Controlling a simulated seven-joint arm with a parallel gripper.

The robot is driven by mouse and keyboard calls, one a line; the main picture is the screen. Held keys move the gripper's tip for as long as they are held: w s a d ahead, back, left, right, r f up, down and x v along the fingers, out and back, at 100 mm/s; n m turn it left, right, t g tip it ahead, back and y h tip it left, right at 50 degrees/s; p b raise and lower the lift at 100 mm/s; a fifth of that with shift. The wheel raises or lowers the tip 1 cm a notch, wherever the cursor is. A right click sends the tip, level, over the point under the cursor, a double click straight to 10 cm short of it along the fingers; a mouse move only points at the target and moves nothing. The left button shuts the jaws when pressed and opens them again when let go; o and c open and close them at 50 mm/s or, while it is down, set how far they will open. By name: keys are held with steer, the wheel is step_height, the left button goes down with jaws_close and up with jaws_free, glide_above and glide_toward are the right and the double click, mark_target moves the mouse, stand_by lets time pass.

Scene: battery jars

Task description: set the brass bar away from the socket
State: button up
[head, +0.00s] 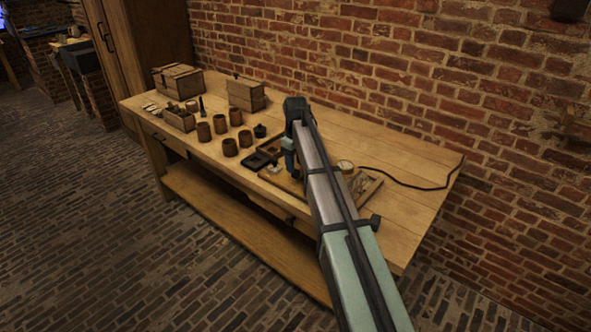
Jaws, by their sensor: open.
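My arm reaches over the wooden workbench, with my gripper (294,174) low over the board near the bench's middle. The jaws are open. They are small in this view, and my own arm covers much of the area to their right. I cannot make out the brass bar or the socket for certain. A small pale piece (274,168) lies just left of my gripper on the board. A round pale-faced dial (345,166) shows just right of my arm.
Several brown jars (220,123) stand left of my gripper, with a small dark pot (260,131) and a dark tray (257,161) nearer. Wooden boxes (246,95) stand at the back. A black cable (420,186) runs across the right end of the bench (425,215), which is otherwise clear.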

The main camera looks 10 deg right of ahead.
mark_target(296, 171)
steer(key=shift+f, duration=1.6)
jaws_close()
